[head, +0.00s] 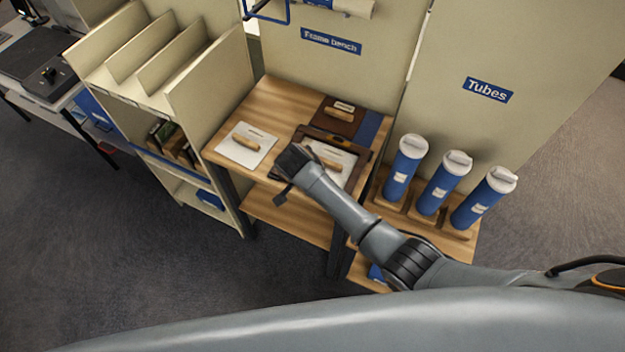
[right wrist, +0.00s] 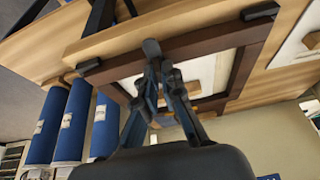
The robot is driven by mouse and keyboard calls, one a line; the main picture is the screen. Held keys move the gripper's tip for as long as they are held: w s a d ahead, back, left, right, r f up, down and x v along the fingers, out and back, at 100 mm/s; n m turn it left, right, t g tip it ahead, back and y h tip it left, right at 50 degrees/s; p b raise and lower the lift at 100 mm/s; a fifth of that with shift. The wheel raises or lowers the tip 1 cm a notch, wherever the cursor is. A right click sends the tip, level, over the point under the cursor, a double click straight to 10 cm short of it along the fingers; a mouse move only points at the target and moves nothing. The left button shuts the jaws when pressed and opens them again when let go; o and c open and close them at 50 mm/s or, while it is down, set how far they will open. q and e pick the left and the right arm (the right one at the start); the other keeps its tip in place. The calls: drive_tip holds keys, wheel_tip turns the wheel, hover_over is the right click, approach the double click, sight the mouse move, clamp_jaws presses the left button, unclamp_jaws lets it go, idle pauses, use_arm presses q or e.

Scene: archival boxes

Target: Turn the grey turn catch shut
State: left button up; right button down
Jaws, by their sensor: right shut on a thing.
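My right gripper (head: 288,172) reaches from the right to the near edge of a dark brown frame (head: 358,159) on the wooden bench. In the right wrist view, the fingers of the right gripper (right wrist: 152,65) are closed together on a small grey turn catch (right wrist: 151,46) at the edge of the frame (right wrist: 185,46). The fingers partly cover the catch, so its exact angle cannot be told. The frame holds a pale panel with a wooden handle (right wrist: 191,88). In the head view my gripper and arm hide the catch. My left gripper is not in view.
Black pieces sit on the frame's edge at one end (right wrist: 260,11) and towards the other (right wrist: 88,66). A white board (head: 240,155) and a brown board (head: 334,124) lie beside the frame. Blue tubes (head: 438,185) stand to the right; a shelf unit (head: 207,70) stands left.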

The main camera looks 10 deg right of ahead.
drive_tip(key=c, duration=1.5)
unclamp_jaws()
drive_tip(key=shift+r, duration=0.1)
drive_tip(key=v, duration=1.2)
drive_tip(key=shift+w+d, duration=0.1)
